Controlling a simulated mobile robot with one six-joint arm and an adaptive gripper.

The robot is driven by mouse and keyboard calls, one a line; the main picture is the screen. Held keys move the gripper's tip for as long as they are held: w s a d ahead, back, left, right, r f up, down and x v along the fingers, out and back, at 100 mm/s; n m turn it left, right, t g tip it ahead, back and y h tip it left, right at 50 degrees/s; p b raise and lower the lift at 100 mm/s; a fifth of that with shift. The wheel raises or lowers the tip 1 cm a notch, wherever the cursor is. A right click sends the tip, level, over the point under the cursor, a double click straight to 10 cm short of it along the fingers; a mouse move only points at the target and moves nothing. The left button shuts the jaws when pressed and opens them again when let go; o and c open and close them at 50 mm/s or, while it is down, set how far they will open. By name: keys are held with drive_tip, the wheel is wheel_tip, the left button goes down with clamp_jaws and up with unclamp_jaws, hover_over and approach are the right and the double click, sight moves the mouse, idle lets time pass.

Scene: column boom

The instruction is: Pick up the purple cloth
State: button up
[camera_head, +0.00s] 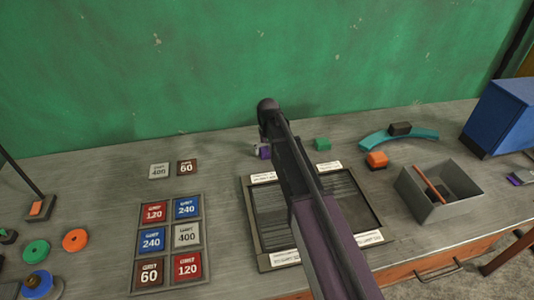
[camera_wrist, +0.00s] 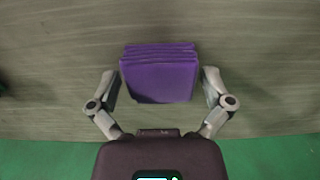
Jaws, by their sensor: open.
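The purple cloth (camera_wrist: 159,78) is a folded, layered stack on the grey table in the wrist view. My gripper (camera_wrist: 160,85) is open, with one finger to the left of the cloth and one to its right. Small gaps show between each finger and the cloth, so it is not gripped. In the head view only a small piece of the purple cloth (camera_head: 264,153) shows, left of my arm near the back of the table. My arm hides the rest, and most of my gripper (camera_head: 257,148) is hidden there too.
Labelled tiles (camera_head: 187,236) lie left. A green wall (camera_head: 150,70) stands behind.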

drive_tip(key=c, duration=0.8)
drive_tip(key=shift+r, duration=0.1)
drive_tip(key=shift+c, duration=0.2)
wheel_tip(320, 180, up, 3)
drive_tip(key=p, duration=0.3)
drive_tip(key=shift+r, duration=0.15)
drive_tip(key=shift+s+r+p, duration=0.2)
drive_tip(key=shift+r+p, duration=0.05)
drive_tip(key=shift+p, duration=0.3)
drive_tip(key=s+d, duration=0.2)
drive_tip(key=s, duration=0.2)
drive_tip(key=s+d, duration=0.2)
drive_tip(key=s, duration=0.3)
drive_tip(key=s+d+r+p, duration=0.1)
drive_tip(key=s+d, duration=0.1)
drive_tip(key=s, duration=0.3)
drive_tip(key=shift+s+d, duration=0.1)
drive_tip(key=shift+d, duration=0.25)
drive_tip(key=shift+a, duration=0.15)
